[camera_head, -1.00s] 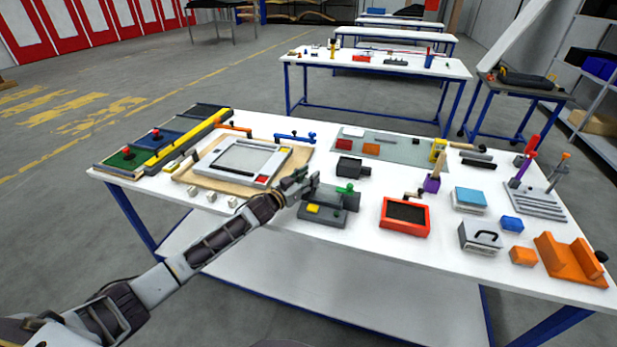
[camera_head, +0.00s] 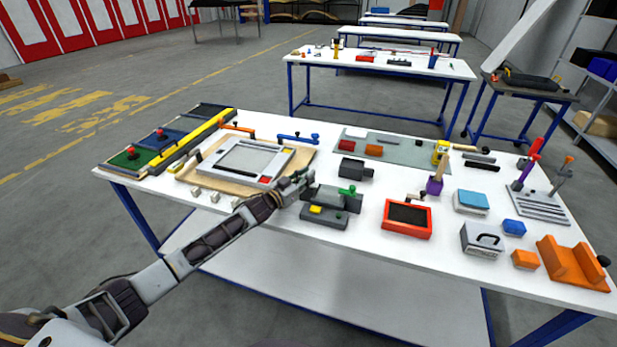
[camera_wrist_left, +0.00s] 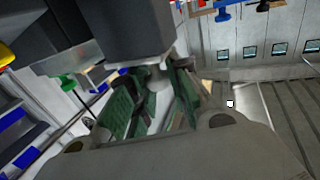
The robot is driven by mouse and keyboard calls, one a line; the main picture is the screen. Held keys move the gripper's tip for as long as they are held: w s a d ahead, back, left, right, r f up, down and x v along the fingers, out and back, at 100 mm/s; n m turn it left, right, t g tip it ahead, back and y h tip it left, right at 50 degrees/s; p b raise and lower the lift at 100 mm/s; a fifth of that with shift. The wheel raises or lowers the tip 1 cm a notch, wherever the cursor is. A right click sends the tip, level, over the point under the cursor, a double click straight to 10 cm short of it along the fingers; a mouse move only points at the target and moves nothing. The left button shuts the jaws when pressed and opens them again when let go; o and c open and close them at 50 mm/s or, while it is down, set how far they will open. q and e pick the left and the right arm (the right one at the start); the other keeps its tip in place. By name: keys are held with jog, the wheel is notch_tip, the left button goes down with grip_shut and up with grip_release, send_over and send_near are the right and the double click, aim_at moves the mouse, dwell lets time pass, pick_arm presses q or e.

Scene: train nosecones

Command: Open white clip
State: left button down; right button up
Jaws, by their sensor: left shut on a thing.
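My left gripper (camera_head: 298,182) reaches in from the left, at the left side of a dark grey fixture (camera_head: 322,217) with a yellow block and a green knob (camera_head: 347,190). In the left wrist view its green-padded fingers (camera_wrist_left: 155,95) are close around a small pale piece, which looks like the white clip (camera_wrist_left: 160,75). Most of the clip is hidden by the fingers and by a dark grey block (camera_wrist_left: 137,30) just beyond them. I cannot tell from the head view whether the clip is open. My right gripper is not in view.
A grey frame on a tan board (camera_head: 180,172) lies left of the gripper. A red-rimmed tray (camera_head: 407,233) and a white box with a handle (camera_head: 481,240) stand to the right. Small white cubes (camera_head: 214,197) lie near the front edge.

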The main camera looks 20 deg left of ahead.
pick_arm(q)
jog(key=c, duration=1.3)
grip_release()
jog(key=shift+c, duration=0.2)
jog(key=shift+s, duration=0.15)
jog(key=v, duration=1.1)
jog(key=shift+s+a, duration=0.2)
jog(key=shift+s, duration=0.15)
